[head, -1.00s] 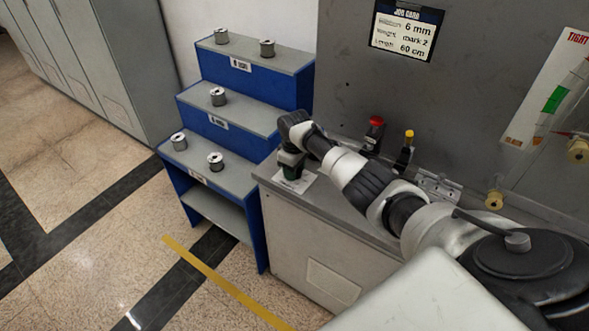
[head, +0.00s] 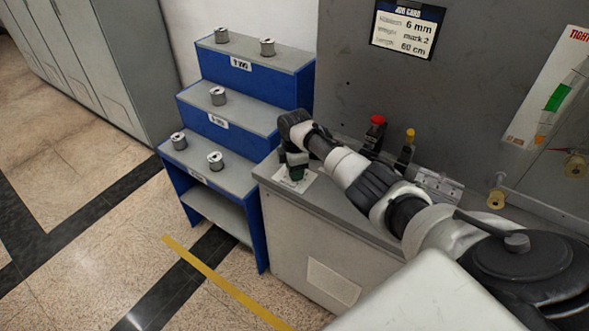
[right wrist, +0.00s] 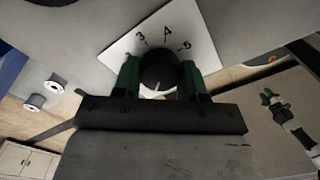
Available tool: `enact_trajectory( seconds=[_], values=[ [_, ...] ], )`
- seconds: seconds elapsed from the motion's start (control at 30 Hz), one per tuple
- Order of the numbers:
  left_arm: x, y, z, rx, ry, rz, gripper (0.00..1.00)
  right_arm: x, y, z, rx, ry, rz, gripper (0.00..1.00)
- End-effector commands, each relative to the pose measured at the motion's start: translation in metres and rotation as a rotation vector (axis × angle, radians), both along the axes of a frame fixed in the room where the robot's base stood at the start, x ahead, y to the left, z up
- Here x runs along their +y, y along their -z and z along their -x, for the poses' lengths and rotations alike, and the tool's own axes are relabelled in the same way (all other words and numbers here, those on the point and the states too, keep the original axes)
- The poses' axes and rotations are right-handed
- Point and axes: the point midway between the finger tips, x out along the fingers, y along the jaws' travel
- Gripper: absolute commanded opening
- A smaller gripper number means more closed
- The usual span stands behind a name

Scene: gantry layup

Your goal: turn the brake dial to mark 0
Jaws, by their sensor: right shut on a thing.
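The brake dial (right wrist: 158,70) is a dark round knob on a white plate (right wrist: 120,48) with marks 3, 4 and 5 showing. A small white line shows on its near side; the other marks are hidden by my gripper. My right gripper (right wrist: 160,80) has its green fingers on both sides of the dial, shut on it. In the head view my right gripper (head: 296,172) points down over the plate (head: 308,180) at the left end of the grey bench, and the dial is hidden there. My left gripper is not in view.
A red-topped button (head: 376,121) and a yellow-topped post (head: 409,137) stand behind my right arm. A blue stepped rack (head: 225,209) with several spools stands left of the bench. A job card (head: 407,29) and a tension scale (head: 545,105) are on the grey wall.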

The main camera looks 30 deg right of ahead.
Motion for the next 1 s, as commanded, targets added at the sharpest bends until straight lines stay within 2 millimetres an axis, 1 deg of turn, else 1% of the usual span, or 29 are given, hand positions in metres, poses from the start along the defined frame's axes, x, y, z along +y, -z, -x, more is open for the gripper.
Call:
enact_trajectory(
  seconds=[0.3, 0.8, 0.83, 0.97, 1.0],
  values=[
    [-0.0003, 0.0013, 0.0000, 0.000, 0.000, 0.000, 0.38, -0.0002, -0.0015, -0.0006, -0.003, -0.102, -0.001, 0.18],
    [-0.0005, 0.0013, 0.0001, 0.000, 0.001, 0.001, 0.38, -0.0003, -0.0019, -0.0007, -0.004, -0.118, 0.000, 0.18],
    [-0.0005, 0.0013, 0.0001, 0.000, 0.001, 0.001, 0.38, -0.0004, -0.0019, -0.0008, -0.004, -0.118, 0.000, 0.46],
    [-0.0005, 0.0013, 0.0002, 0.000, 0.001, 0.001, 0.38, -0.0004, -0.0014, -0.0005, -0.003, -0.117, 0.001, 0.66],
    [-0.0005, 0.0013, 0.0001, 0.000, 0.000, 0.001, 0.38, -0.0003, -0.0013, -0.0004, -0.002, -0.116, 0.000, 0.67]
  ],
)
